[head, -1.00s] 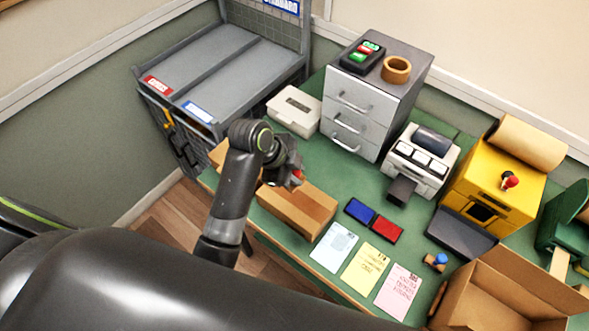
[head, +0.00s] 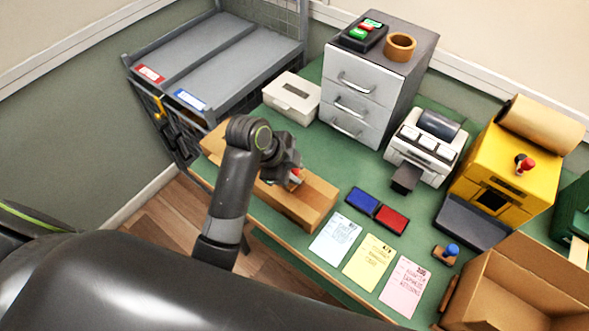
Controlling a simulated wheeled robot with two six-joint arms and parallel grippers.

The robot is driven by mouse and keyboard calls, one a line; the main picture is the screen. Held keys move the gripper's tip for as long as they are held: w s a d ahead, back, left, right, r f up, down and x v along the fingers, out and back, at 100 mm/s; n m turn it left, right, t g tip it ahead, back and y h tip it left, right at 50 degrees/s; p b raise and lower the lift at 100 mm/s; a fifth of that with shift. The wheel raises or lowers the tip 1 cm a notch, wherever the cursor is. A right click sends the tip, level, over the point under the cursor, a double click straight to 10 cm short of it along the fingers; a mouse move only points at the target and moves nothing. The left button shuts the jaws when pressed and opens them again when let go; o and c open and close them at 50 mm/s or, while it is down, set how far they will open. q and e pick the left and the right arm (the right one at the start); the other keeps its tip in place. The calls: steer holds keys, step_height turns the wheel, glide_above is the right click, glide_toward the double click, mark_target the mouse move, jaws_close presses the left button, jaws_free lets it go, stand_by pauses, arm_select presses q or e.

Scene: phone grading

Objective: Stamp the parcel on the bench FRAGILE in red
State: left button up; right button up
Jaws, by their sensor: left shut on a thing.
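The parcel (head: 316,197) is a brown cardboard box on the green bench at the left. My left gripper (head: 293,179) is over the parcel's top, shut on a small stamp with a red part (head: 296,172). The gripper hides most of the stamp and part of the parcel's top. I cannot tell whether the stamp touches the parcel. No printed mark shows on the visible part of the parcel. A red ink pad (head: 392,220) and a blue ink pad (head: 362,200) lie right of the parcel. A blue-knobbed stamp (head: 451,250) stands further right. My right gripper is out of view.
White, yellow and pink cards (head: 402,288) lie along the front edge. An open carton (head: 488,270) stands at the right. Behind are a white box (head: 292,100), a drawer unit (head: 352,85), a printer (head: 428,145) and a yellow machine (head: 508,165).

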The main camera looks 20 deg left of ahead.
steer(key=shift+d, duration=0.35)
arm_select(q)
steer(key=shift+f, duration=0.5)
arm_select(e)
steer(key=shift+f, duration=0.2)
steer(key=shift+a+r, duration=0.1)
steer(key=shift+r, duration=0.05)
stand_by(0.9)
arm_select(q)
steer(key=shift+s+f, duration=0.1)
steer(key=shift+f, duration=0.05)
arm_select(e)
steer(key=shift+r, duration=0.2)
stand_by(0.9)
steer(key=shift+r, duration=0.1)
